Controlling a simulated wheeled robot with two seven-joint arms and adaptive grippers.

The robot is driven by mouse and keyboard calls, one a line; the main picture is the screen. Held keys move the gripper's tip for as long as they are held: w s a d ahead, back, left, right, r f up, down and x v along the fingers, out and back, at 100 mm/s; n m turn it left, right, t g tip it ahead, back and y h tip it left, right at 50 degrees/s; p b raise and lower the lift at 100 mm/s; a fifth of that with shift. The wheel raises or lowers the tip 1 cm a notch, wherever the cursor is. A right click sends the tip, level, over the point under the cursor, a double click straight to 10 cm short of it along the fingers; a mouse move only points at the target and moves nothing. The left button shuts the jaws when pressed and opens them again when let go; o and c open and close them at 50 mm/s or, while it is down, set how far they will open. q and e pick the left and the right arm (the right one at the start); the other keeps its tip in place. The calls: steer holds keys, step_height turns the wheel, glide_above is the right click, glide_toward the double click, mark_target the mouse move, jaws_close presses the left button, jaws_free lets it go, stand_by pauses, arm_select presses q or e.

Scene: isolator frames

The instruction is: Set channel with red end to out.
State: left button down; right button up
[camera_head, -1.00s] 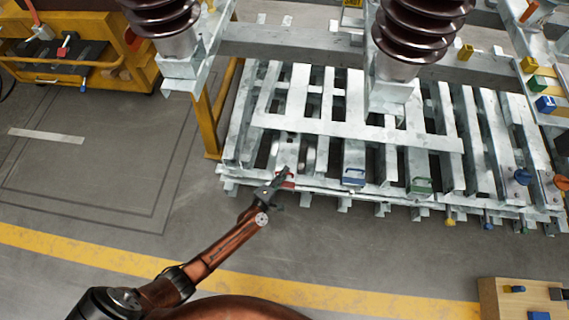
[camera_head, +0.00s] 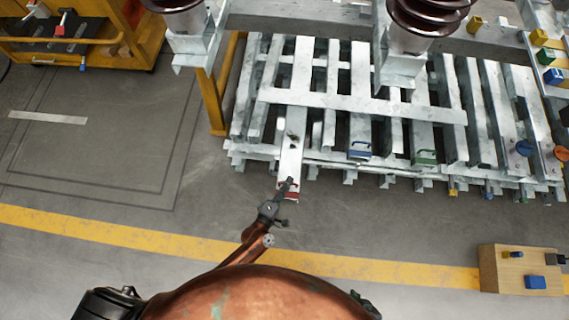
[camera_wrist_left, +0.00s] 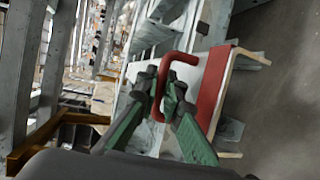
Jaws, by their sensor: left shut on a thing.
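The channel with the red end (camera_head: 292,152) is a pale metal bar in the rack. It sticks out past the rack's front edge, further than the channels beside it. Its red end band and red handle show in the left wrist view (camera_wrist_left: 211,88). My left gripper (camera_head: 287,187) is at the red end in the head view. In the left wrist view its green-grey fingers (camera_wrist_left: 168,98) are closed around the red handle. Part of the handle is hidden by the fingers. My right gripper is not in view.
A wooden block (camera_head: 490,271) with coloured pieces stands at the lower right. A yellow cart (camera_head: 105,45) stands at the upper left. The floor before the rack is clear.

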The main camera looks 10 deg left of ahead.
arm_select(q)
steer(key=shift+s+f, duration=0.1)
steer(key=c, duration=2.3)
jaws_free()
steer(key=v, duration=1.2)
